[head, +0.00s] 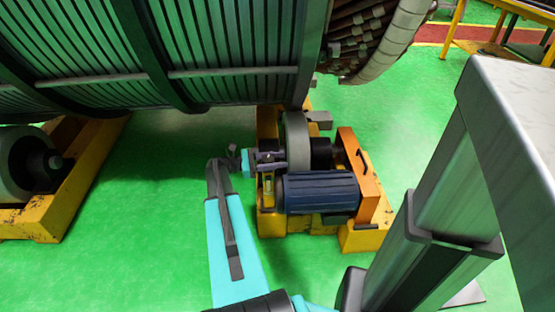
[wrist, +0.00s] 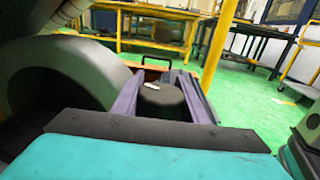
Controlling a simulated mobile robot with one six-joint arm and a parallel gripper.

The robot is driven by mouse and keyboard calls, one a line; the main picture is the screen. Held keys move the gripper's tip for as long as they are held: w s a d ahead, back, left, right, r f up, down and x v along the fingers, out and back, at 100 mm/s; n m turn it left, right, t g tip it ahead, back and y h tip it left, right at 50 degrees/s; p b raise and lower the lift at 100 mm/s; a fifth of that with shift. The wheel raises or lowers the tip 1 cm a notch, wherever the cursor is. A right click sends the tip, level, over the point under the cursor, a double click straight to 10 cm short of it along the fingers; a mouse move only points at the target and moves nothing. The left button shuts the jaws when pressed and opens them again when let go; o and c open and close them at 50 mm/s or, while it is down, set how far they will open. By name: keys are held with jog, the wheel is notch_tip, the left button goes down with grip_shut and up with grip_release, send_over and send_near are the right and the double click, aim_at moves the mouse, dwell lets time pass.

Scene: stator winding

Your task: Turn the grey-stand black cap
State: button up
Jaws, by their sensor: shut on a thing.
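The black cap (wrist: 163,104) is a short dark cylinder with a small pale mark on its top, in the middle of the wrist view. My gripper (wrist: 160,88) has one purple-grey finger along each side of it and is shut on it. In the head view my gripper (head: 268,158) is at the left side of the roller unit, beside the grey roller wheel (head: 297,141). The cap cannot be told apart from the dark parts there. Its lower part is hidden in the wrist view. The stand around it looks yellow and orange, not grey.
A blue motor (head: 318,192) sits close to the right of my gripper, with an orange bracket (head: 360,176) beyond it. The large ribbed stator drum (head: 230,50) hangs above and behind. Another roller unit (head: 30,190) is at left. Green floor (head: 130,260) is free at lower left.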

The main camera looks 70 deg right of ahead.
jog(key=o, duration=1)
jog(key=shift+o, duration=0.2)
jog(key=p+v, duration=0.2)
jog(key=v, duration=1.2)
